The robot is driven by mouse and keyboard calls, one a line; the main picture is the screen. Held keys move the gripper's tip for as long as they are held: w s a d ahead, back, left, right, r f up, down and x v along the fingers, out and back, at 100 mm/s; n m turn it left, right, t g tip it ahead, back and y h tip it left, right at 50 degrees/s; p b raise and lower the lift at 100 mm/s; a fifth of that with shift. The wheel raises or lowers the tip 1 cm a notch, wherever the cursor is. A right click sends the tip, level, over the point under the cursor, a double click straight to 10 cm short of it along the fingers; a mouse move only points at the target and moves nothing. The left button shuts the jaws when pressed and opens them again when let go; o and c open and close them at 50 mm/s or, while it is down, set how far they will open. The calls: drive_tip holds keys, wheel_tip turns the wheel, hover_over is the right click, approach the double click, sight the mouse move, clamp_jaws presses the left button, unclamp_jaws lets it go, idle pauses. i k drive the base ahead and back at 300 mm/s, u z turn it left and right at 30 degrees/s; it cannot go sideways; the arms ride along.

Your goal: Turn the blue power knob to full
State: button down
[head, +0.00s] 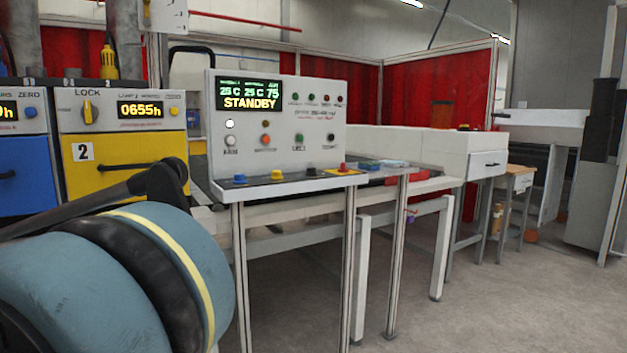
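The control panel (280,115) stands at the middle, its screen (247,95) reading STANDBY. A blue knob (240,180) sits at the left end of the panel's sloped lower shelf, left of a yellow knob (277,175), a black knob (311,171) and a red knob (342,168). The blue knob's exact setting is too small to read. A dark part that looks like my gripper (165,182) is left of the panel, in front of the yellow cabinet and apart from the blue knob in the picture. It is seen from the side, and no finger gap shows.
The machine bench (430,150) extends behind the panel. Metal legs (349,270) stand under the shelf. Floor at right (520,300) is clear.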

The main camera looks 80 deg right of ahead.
sight(239, 178)
drive_tip(key=z, duration=2.8)
